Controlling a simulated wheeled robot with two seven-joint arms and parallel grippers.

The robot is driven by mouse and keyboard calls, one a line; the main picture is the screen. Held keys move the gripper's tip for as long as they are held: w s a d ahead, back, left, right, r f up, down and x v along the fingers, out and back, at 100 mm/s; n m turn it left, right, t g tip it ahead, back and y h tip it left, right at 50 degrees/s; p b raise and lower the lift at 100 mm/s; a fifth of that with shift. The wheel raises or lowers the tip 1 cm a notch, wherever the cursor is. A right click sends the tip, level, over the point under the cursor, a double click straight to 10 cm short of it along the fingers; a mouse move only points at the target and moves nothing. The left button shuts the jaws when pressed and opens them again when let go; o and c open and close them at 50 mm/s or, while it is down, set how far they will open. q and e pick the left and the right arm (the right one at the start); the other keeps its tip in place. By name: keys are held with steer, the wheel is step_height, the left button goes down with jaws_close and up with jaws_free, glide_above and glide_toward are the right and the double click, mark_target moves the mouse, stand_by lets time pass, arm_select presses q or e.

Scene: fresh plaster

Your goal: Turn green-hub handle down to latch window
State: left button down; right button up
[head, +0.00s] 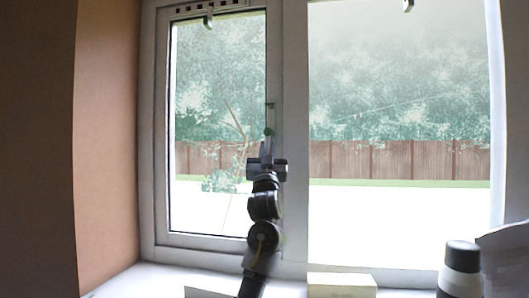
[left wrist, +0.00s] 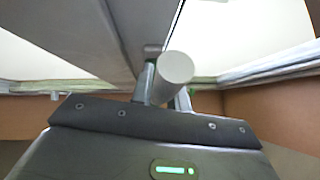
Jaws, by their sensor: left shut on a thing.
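The green hub (head: 269,132) of the window handle sits on the right frame of the left casement (head: 204,240). My left gripper (head: 267,155) is just below the hub, its arm rising from below. In the left wrist view the left gripper (left wrist: 163,92) is shut on the handle's pale round grip (left wrist: 175,67), whose end faces the camera. A little green shows behind the fingers. In the head view the grip is mostly hidden by the gripper, so its exact angle is hard to tell. My right gripper is not in view.
A white cylinder with a dark top (head: 461,268) stands at the lower right beside a grey object (head: 505,250). A pale block (head: 342,284) lies on the sill. Small fittings (head: 208,20) hang at the window's top. A brown wall (head: 105,140) bounds the left.

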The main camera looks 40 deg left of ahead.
arm_select(q)
steer(key=shift+r+n+g+y, duration=0.25)
steer(key=shift+n+g+y, duration=0.2)
steer(key=shift+n, duration=0.35)
steer(key=shift+y, duration=0.25)
steer(key=c, duration=1.6)
jaws_free()
steer(key=shift+f, duration=0.1)
steer(key=shift+o, duration=1.2)
steer(key=shift+w+f, duration=0.1)
steer(key=shift+w, duration=0.1)
steer(key=shift+s+d+f, duration=0.15)
steer(key=shift+f, duration=0.1)
steer(key=b+v, duration=0.4)
steer(key=v, duration=0.6)
steer(key=shift+b, duration=0.35)
